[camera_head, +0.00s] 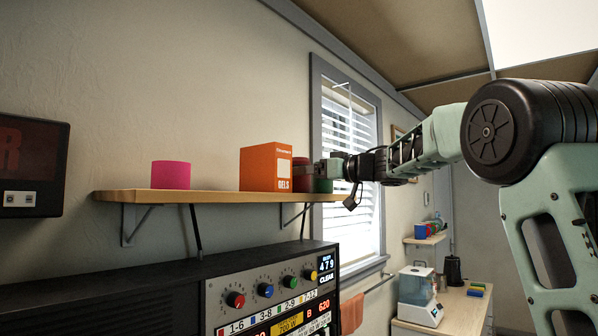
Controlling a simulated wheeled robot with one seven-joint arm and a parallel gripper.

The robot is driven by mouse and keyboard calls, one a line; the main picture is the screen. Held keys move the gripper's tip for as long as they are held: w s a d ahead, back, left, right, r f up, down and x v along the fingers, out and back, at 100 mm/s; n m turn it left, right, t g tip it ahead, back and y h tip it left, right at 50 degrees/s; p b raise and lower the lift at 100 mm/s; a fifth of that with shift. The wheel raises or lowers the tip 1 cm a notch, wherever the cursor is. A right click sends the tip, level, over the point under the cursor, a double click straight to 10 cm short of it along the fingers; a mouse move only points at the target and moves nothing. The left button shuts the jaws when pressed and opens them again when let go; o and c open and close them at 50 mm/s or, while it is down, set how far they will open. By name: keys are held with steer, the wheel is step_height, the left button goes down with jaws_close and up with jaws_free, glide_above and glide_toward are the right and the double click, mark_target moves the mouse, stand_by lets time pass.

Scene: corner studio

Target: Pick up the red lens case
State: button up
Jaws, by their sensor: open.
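A red object (300,181), seemingly the red lens case, stands on the wooden wall shelf (215,197) near its right end. It is just right of an orange box and is partly hidden by that box and by my gripper. My gripper (317,170) reaches in from the right at shelf height, right at the red object. Its jaws are open. I cannot tell whether the fingers are around the red object or only in front of it, nor whether they touch it.
The orange box (265,168) marked GELS stands close left of the red object. A pink cylinder (171,175) stands farther left, with bare shelf between. A control panel (275,290) is below the shelf. A window (352,130) with blinds is behind my arm.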

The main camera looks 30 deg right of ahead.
steer(key=shift+f+p+x, duration=0.15)
steer(key=shift+p+x, duration=0.5)
steer(key=shift+x, duration=0.9)
steer(key=shift+f+p+x, duration=0.1)
steer(key=shift+p+x, duration=0.5)
steer(key=shift+x, duration=0.95)
steer(key=shift+s+a, duration=0.1)
steer(key=c, duration=1.3)
steer(key=shift+o, duration=0.2)
